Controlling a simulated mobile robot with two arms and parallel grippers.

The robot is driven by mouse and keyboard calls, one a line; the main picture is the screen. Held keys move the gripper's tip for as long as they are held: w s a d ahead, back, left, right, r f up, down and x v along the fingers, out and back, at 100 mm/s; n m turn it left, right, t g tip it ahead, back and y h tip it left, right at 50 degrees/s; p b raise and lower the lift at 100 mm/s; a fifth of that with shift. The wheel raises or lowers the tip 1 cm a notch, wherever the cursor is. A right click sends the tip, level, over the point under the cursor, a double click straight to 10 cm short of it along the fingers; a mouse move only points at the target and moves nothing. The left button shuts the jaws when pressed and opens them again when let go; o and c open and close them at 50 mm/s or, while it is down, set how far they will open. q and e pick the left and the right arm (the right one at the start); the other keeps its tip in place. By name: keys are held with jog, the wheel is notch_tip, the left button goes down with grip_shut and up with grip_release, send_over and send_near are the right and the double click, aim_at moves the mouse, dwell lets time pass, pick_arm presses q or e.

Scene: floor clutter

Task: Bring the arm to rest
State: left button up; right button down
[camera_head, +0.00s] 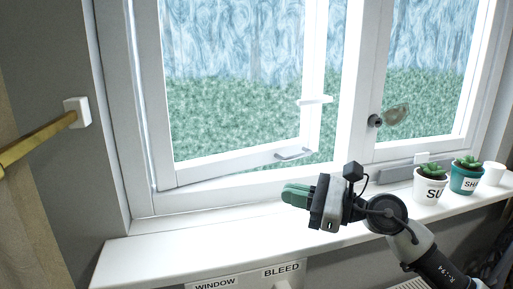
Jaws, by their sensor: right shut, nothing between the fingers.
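My right gripper (296,195) shows in the head view, above the white window sill (160,246) and in front of the window. Its green fingertips are shut together with nothing between them and point left. My right arm (410,245) comes in from the lower right. My left gripper is not in the view.
The left window sash (235,168) stands ajar, with a handle (293,154) on its lower rail. A white pot (430,187) and a green pot (464,178) with succulents stand at the sill's right, beside a small white cup (493,174). The sill's left part is clear. A brass rod (38,142) juts in at left.

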jog(key=s+d+f+n+t+h, duration=0.35)
jog(key=f+n+h, duration=0.3)
jog(key=n, duration=0.35)
jog(key=s+d+f+n+t+h, duration=0.3)
jog(key=d+f+n+h, duration=0.25)
jog(key=f+n, duration=0.3)
jog(key=s+d+f+n+t+h, duration=0.35)
jog(key=f+n+h, duration=0.3)
jog(key=n, duration=0.35)
jog(key=s+d+f+m+g+y, duration=0.1)
jog(key=s+f+m+g, duration=0.3)
jog(key=s+f+g, duration=0.45)
jog(key=s+f+m+g, duration=0.4)
jog(key=s+f, duration=0.2)
jog(key=s, duration=0.6)
notch_tip(320, 180, down, 26)
jog(key=s+g, duration=0.1)
jog(key=g, duration=0.1)
jog(key=s+d+f+g, duration=0.1)
jog(key=s+d+f, duration=0.2)
jog(key=s+f, duration=1.3)
jog(key=shift+s, duration=0.35)
